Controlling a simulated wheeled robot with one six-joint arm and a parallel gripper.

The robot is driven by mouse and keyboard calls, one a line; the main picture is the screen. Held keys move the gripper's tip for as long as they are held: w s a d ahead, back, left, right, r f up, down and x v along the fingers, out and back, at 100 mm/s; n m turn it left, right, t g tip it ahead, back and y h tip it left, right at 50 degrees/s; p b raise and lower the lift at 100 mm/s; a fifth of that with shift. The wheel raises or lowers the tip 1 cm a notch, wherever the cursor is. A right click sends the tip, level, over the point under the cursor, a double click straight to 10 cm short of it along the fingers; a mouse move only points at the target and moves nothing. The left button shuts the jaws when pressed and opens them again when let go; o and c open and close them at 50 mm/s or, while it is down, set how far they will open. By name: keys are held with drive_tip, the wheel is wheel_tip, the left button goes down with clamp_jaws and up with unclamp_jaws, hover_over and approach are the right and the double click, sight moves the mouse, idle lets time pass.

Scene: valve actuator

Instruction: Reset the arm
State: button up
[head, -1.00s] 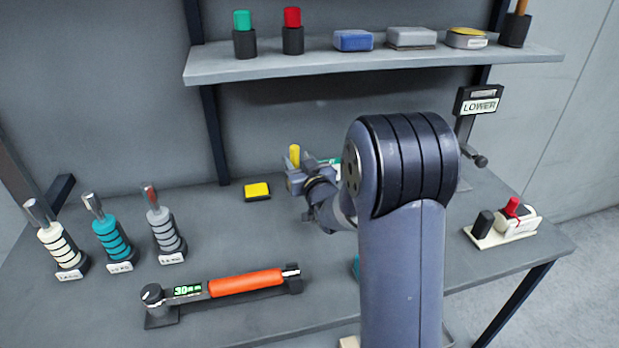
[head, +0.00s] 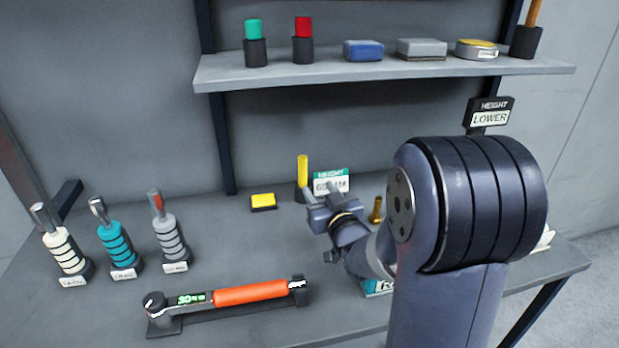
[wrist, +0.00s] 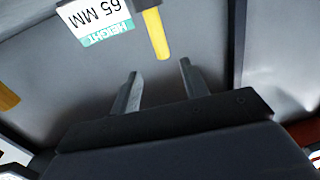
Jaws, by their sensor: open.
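My gripper (head: 322,192) is in the middle of the bench in the head view, at the end of my folded arm. In the wrist view its two fingers (wrist: 158,85) stand apart with nothing between them. A yellow upright rod (head: 302,172) stands just behind the gripper, and a yellow rod also shows beyond the fingertips in the wrist view (wrist: 157,35). A white and teal height card (head: 331,182) stands beside the rod; in the wrist view the card reads 65 MM (wrist: 95,18). My arm hides part of the bench's right side.
A torque wrench with an orange grip (head: 250,292) lies on the bench's front. Several banded tools, including a teal one (head: 117,243), stand at the left. A yellow block (head: 263,201) lies behind. The shelf (head: 250,80) overhangs the back. A LOWER sign (head: 490,118) stands right.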

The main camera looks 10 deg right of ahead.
sight(303, 158)
drive_tip(key=w, duration=0.4)
drive_tip(key=w+a, duration=0.1)
drive_tip(key=w, duration=0.3)
drive_tip(key=w+p, duration=0.1)
drive_tip(key=w, duration=0.3)
drive_tip(key=shift+a+f, duration=0.25)
drive_tip(key=shift+f, duration=0.1)
drive_tip(key=shift+r+p, duration=0.35)
drive_tip(key=shift+r, duration=1.5)
drive_tip(key=shift+f, duration=0.15)
